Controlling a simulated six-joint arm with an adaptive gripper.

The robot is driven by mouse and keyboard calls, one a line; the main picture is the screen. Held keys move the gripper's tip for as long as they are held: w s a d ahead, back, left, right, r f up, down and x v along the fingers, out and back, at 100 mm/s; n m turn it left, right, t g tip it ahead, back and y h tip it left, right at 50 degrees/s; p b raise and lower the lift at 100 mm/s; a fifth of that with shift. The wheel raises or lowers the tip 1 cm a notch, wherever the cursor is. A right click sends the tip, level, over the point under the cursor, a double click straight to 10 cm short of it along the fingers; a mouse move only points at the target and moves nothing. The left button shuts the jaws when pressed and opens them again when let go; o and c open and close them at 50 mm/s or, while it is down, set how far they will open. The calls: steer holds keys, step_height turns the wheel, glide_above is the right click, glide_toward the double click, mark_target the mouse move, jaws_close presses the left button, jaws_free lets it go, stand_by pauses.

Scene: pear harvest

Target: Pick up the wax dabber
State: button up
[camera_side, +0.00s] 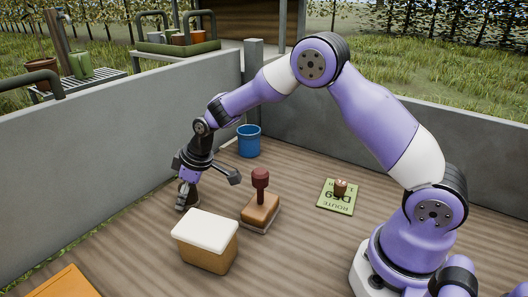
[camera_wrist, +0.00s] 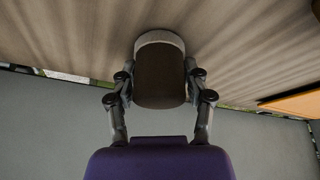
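A dark brown, rounded piece with a pale grey rim at its far end, which I take to be the wax dabber (camera_wrist: 160,82), fills the space between my fingers in the wrist view. In the side view it is a small dark shape (camera_side: 187,200) at my fingertips, mostly hidden by them. My gripper (camera_wrist: 160,72) has one finger against each side of it, with no clear gap. My gripper (camera_side: 183,198) points down, low over the boards at the left. Whether the dabber touches the boards cannot be told.
A white-topped tan block (camera_side: 205,240) stands close in front of my gripper. A dark red knobbed handle (camera_side: 260,180) stands on a brown block (camera_side: 260,210) to the right. A blue bucket (camera_side: 248,140) is behind. A green card (camera_side: 337,203) carries a small brown piece (camera_side: 341,187). Grey walls (camera_side: 100,130) enclose the boards.

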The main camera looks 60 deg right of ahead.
steer(key=shift+c, duration=0.7)
